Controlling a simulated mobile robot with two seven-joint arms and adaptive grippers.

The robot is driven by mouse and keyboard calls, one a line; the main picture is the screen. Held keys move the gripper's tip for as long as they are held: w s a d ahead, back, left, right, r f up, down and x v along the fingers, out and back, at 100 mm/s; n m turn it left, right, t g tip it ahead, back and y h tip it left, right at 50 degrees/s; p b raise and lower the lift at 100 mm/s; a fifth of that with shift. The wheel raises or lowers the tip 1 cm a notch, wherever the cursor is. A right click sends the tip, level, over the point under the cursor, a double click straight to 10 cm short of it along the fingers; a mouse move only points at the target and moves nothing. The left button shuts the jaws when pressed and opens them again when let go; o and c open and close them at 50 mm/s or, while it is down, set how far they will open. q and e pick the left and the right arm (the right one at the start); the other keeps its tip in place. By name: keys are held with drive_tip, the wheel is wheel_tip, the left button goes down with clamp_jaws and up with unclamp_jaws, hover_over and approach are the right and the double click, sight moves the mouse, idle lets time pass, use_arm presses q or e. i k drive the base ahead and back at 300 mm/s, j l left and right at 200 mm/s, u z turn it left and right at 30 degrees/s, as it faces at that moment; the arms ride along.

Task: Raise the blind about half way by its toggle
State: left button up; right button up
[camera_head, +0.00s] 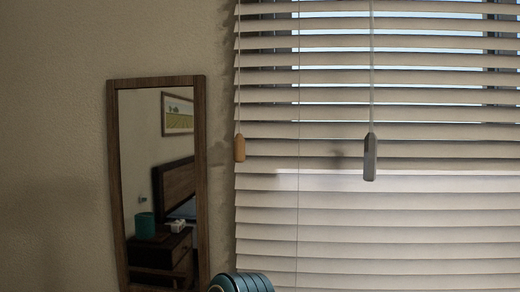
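The blind (400,217) has pale horizontal slats and hangs over the window at the right. Its slats reach down past the bottom of the view, so its lower edge is not seen. A small wooden toggle (239,148) hangs on a cord at the blind's left edge. A grey, longer toggle (370,157) hangs on a second cord further right, in front of the slats. Both toggles hang straight down with nothing holding them. Neither of my grippers is in view.
A tall wood-framed mirror (114,180) hangs on the beige wall left of the blind, reflecting furniture and a picture. A blue-grey ringed thing (241,283) shows at the bottom edge; I cannot tell what it is. The space before the toggles looks clear.

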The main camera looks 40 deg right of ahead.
sight(239, 142)
drive_tip(key=i+j+z, duration=0.15)
drive_tip(key=z, duration=0.2)
drive_tip(key=i+j+z, duration=0.2)
drive_tip(key=z, duration=0.2)
drive_tip(key=i+j+z, duration=0.1)
drive_tip(key=j+z, duration=0.25)
drive_tip(key=l, duration=0.1)
